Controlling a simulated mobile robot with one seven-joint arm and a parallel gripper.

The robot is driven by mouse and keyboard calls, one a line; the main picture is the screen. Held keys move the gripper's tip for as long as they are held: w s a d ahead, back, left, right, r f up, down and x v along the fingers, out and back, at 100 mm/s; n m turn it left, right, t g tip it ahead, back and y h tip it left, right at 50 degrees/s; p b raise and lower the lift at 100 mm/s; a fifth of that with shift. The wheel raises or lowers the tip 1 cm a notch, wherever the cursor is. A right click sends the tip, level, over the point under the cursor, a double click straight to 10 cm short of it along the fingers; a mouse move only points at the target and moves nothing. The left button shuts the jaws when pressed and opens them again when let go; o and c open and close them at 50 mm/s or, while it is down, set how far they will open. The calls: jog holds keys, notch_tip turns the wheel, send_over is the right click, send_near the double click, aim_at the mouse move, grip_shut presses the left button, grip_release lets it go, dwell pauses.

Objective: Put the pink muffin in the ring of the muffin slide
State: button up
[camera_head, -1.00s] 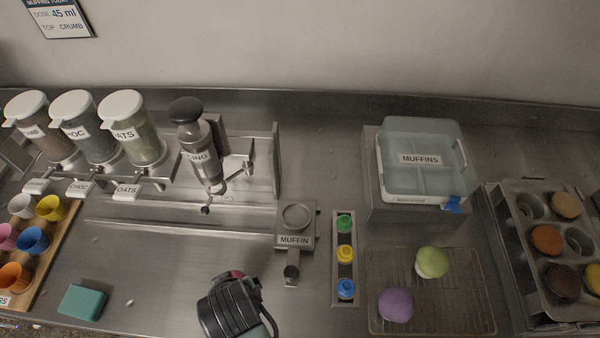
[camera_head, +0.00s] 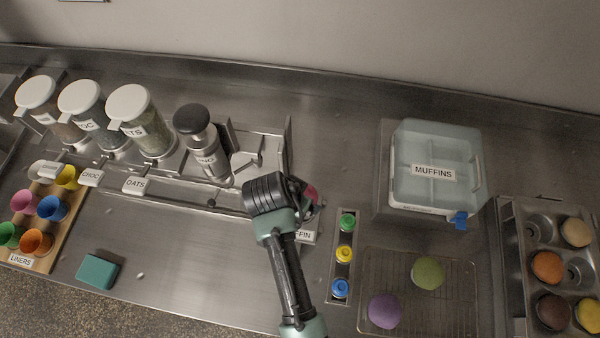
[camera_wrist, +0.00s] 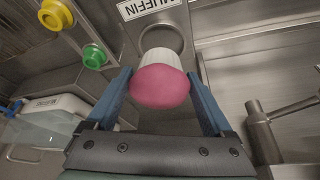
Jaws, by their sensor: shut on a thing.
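The pink muffin (camera_wrist: 160,86), in a white liner, is between the two blue fingers of my gripper (camera_wrist: 162,95) in the wrist view. My gripper is shut on it. The muffin slide (camera_wrist: 190,18) has a round ring (camera_wrist: 178,36) just beyond the muffin in the wrist view. The liner end overlaps the ring's edge there. I cannot tell whether they touch. The slide's label (camera_head: 306,236) is partly covered in the head view.
The icing dispenser (camera_head: 200,135) stands left of my gripper. A strip of green, yellow and blue buttons (camera_head: 342,270) lies right of the slide. A wire rack (camera_head: 450,312) holds purple and green muffins. The clear MUFFINS box (camera_head: 430,190) stands behind it.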

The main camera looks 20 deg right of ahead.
jog(key=shift+f, duration=2.25)
jog(key=shift+f, duration=0.2)
jog(key=o, duration=0.7)
jog(key=shift+r, duration=0.1)
jog(key=shift+a+r, duration=0.1)
jog(key=shift+r, duration=0.3)
jog(key=v, duration=1.1)
jog(key=shift+s+a+r, duration=0.1)
jog(key=shift+a+r, duration=0.05)
jog(key=shift+r, duration=0.05)
jog(key=shift+s+f, duration=0.1)
